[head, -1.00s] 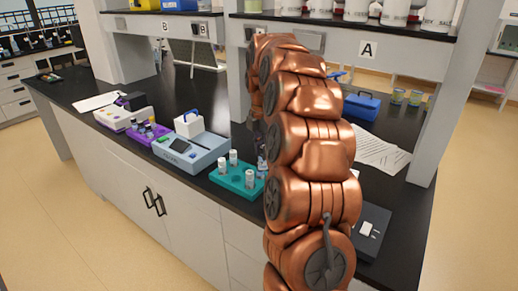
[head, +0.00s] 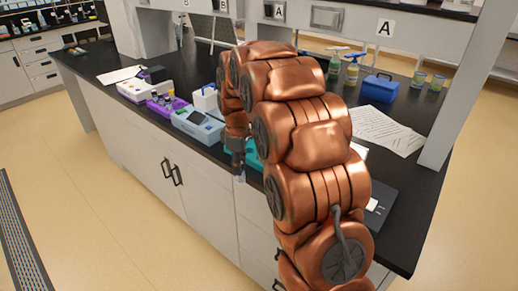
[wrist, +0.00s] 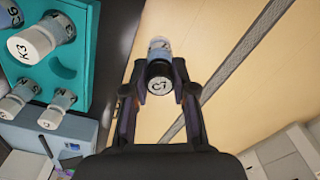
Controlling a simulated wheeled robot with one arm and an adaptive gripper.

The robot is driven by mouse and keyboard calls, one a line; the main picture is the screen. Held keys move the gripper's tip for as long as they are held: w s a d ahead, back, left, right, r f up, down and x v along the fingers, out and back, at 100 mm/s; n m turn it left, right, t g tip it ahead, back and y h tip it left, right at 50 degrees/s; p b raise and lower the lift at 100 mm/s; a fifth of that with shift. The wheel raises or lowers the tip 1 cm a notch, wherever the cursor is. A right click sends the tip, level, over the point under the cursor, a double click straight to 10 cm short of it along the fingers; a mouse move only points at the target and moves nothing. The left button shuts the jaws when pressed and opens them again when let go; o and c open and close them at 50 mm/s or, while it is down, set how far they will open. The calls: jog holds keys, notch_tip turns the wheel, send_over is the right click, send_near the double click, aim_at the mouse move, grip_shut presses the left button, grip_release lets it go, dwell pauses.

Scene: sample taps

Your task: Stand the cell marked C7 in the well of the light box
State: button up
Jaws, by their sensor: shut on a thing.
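My gripper (wrist: 160,88) is shut on the cell marked C7 (wrist: 159,68), a small vial with a white, black-lettered cap. In the wrist view it hangs over the floor, clear of the teal rack (wrist: 82,88). In the head view my gripper (head: 236,155) is just off the counter's front edge, and the cell's end (head: 240,178) shows below it. A pale blue instrument with a dark screen (head: 198,125), apparently the light box, stands on the counter left of my gripper. Its well cannot be made out.
The teal rack holds several other capped cells, one marked K3 (wrist: 32,45). A white box with a blue handle (head: 205,98) stands behind the pale blue instrument. A purple tray (head: 165,105) with vials lies farther left. A blue case (head: 380,88) and papers (head: 388,130) are at right.

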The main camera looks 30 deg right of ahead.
jog(key=a+f+m, duration=0.7)
jog(key=a+m, duration=0.1)
jog(key=a, duration=0.3)
jog(key=shift+w+f+m, duration=0.2)
jog(key=shift+w+m, duration=0.1)
jog(key=shift+w, duration=0.1)
jog(key=shift+f, duration=0.1)
